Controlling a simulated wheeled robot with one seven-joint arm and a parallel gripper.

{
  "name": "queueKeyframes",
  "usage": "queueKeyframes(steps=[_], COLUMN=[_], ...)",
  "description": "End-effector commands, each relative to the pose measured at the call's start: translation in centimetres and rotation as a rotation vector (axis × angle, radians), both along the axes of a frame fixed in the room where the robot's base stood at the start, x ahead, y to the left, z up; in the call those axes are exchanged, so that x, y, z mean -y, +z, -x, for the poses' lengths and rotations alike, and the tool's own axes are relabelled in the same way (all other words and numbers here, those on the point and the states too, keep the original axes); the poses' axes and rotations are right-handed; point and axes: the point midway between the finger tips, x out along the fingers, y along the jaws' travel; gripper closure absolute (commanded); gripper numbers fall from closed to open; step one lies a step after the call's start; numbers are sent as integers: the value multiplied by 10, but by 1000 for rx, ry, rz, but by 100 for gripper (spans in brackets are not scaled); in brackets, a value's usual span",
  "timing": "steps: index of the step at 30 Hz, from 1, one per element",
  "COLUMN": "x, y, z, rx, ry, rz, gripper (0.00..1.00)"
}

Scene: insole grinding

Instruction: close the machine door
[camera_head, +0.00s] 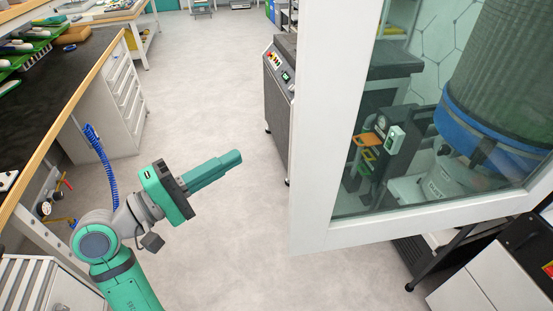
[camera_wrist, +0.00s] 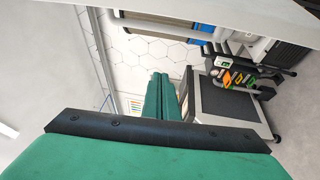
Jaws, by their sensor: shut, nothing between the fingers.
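The machine door (camera_head: 310,215) is a white-framed glass panel that fills the right side of the head view. It seems to stand swung out over the floor; its hinge is out of view. My gripper (camera_head: 238,156) is at the left of the door's near lower corner, with clear floor between them. Its teal fingers are together and empty, pointing right toward the door. The closed fingers also show in the wrist view (camera_wrist: 160,82).
A dark-topped workbench (camera_head: 75,75) with a wooden edge runs along the left. A grey cabinet with a control panel (camera_head: 279,68) stands behind the door's left edge. A large blue-banded cylinder (camera_head: 500,80) shows through the glass. The floor (camera_head: 215,85) between bench and door is free.

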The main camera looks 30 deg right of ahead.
Motion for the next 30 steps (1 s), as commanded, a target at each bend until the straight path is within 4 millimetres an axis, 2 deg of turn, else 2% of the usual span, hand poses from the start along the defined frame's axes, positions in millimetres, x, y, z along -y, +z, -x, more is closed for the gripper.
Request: queueKeyframes(steps=[3, 11, 17, 28, 29, 30], x=[-5, -5, 21, 90, 94, 87], y=[17, 26, 26, 26, 26, 26], z=[15, 29, 30, 30, 30, 37], rx=[4, -1, 0, 0, 0, 1], ry=[-81, -148, -150, -149, -149, -144], rz=[-59, -109, -109, -107, -107, -106], gripper=[100, 100, 100, 100, 100, 100])
